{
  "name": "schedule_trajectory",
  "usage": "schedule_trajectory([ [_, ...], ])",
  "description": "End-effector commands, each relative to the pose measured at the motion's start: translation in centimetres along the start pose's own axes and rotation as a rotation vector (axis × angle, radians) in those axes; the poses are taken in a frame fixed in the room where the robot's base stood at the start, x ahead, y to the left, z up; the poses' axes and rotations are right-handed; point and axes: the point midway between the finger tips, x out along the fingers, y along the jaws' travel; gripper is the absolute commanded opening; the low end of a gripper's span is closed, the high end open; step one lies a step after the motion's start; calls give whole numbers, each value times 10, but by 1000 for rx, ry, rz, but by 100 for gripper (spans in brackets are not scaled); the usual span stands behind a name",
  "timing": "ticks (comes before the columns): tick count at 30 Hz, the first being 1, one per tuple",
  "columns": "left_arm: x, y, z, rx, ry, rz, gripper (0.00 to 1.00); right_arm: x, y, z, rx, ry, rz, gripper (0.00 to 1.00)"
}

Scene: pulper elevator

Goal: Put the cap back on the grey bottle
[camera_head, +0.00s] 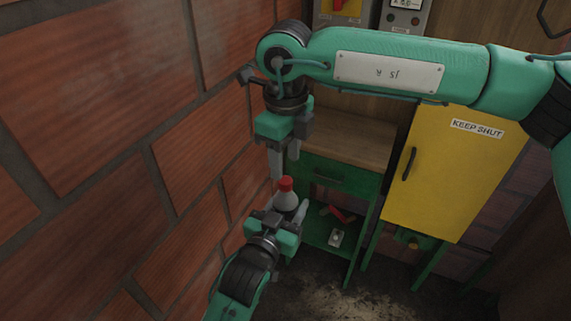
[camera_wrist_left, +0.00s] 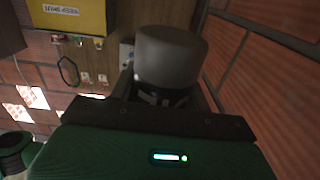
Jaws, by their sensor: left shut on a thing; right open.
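The grey bottle (camera_head: 286,198) stands roughly upright between the fingers of my left gripper (camera_head: 285,211), which is shut on it. A red cap (camera_head: 286,183) shows at the bottle's top; I cannot tell whether it is screwed down or only resting there. My right gripper (camera_head: 285,163) is open and empty, fingers pointing down, just above the cap. In the left wrist view, a dark grey round end of the bottle (camera_wrist_left: 168,57) sticks out beyond my gripper; the cap is not visible there.
A brick wall (camera_head: 120,140) runs close along the left. Behind the grippers stands a green unit with a wooden top (camera_head: 350,142). Its lower shelf holds a red object (camera_head: 337,214) and a small pale item (camera_head: 336,238). A yellow cabinet (camera_head: 452,165) is at the right.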

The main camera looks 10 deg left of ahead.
Motion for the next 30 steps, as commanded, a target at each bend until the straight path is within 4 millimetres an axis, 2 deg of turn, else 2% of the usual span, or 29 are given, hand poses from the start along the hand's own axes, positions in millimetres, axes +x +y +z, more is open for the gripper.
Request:
schedule_trajectory([
  [8, 0, 0, -1, 0, 1, 0, 0, -1, 0, 0, -15, 0, 0, 41],
  [21, 0, 0, -1, 0, 1, 0, 0, -30, 0, 0, -423, -1, -1, 41],
  [30, 0, 0, -1, 0, 1, 0, 0, -34, 0, 0, -492, 1, -1, 41],
])
